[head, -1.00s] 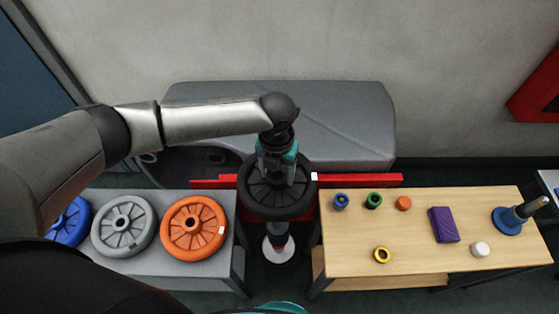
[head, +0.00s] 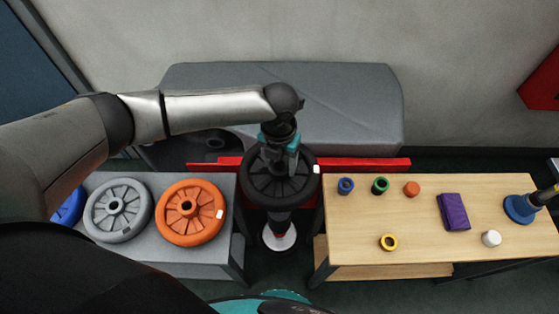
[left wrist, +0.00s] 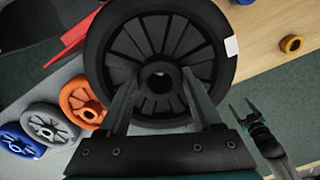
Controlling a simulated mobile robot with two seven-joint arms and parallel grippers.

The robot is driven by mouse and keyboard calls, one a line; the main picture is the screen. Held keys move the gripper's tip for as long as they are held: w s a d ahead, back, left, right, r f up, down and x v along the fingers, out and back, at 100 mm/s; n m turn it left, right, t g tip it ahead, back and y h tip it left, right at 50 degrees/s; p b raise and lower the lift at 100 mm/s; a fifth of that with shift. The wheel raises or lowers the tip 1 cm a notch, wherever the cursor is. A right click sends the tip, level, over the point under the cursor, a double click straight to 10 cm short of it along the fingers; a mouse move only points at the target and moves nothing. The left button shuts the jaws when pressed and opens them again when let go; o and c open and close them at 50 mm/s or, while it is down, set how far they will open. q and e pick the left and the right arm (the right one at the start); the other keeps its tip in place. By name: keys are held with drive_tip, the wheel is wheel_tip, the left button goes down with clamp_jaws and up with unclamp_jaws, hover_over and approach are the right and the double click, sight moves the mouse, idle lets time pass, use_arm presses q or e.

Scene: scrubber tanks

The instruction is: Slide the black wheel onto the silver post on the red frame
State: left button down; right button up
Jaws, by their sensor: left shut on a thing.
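The black wheel (head: 262,187) is held by my left gripper (head: 277,170), over the middle of the red frame (head: 370,164). In the left wrist view the black wheel (left wrist: 115,35) faces the camera, and the left gripper's fingers (left wrist: 158,88) are shut at its hub, around the centre hole. The silver post is not visible; the wheel and gripper cover that area, so I cannot tell whether the hole is lined up with it. My right gripper (left wrist: 243,108) shows in the left wrist view at the right, its fingers apart and empty.
A grey table (head: 150,255) at left holds grey (head: 100,225), orange (head: 168,225) and blue (head: 68,208) wheels. A wooden table (head: 350,230) at right holds small rings, a purple block (head: 454,212) and a blue-based post (head: 518,210). A grey machine body (head: 330,100) stands behind the frame.

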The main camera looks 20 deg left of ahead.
use_arm(q)
drive_tip(key=shift+f, duration=0.45)
idle(0.9)
drive_tip(key=shift+f, duration=0.1)
drive_tip(key=shift+f, duration=0.45)
drive_tip(key=shift+f, duration=0.15)
idle(0.5)
drive_tip(key=shift+w+f+b, duration=0.1)
drive_tip(key=shift+f+b, duration=0.6)
drive_tip(key=shift+f, duration=0.05)
drive_tip(key=shift+f+b, duration=1.05)
drive_tip(key=shift+f, duration=0.55)
idle(1.0)
drive_tip(key=shift+f, duration=0.45)
idle(1.6)
